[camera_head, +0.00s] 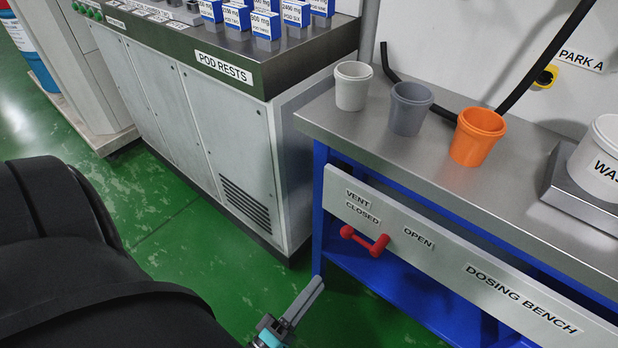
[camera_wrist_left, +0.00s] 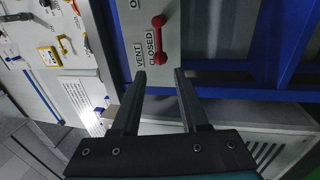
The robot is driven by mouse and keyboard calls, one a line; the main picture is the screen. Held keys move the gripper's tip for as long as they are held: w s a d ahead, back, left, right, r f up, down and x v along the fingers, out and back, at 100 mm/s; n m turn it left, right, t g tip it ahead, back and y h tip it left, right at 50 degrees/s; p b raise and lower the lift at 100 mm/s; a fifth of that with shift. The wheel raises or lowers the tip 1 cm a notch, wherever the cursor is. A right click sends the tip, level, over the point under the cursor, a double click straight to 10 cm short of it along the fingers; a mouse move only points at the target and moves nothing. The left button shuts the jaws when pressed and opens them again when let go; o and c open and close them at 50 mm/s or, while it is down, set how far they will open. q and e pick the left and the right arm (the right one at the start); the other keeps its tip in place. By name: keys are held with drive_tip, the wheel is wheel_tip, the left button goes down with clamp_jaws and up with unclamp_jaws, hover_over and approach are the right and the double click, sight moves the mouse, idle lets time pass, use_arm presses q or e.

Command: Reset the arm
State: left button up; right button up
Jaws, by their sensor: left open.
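My left gripper (camera_head: 303,303) shows at the bottom middle of the head view, in front of the dosing bench and below its top. In the left wrist view its two fingers (camera_wrist_left: 160,75) are apart with nothing between them. The red vent handle (camera_head: 365,241) is on the bench's front panel, above and right of the gripper in the head view. It also shows just beyond the fingertips in the left wrist view (camera_wrist_left: 158,38), apart from them. My right gripper is in neither view.
White (camera_head: 352,86), grey (camera_head: 409,108) and orange (camera_head: 477,137) cups stand on the dosing bench (camera_head: 335,118). A white tub (camera_head: 597,165) stands at its right. Several blue-and-white pods (camera_head: 266,27) stand on the pod rests cabinet (camera_head: 230,130). Green floor is open between cabinet and my arm.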

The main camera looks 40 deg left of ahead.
use_arm(q)
drive_tip(key=shift+s+f, duration=0.1)
drive_tip(key=shift+s, duration=0.45)
drive_tip(key=shift+w+d, duration=0.1)
drive_tip(key=shift+w, duration=0.05)
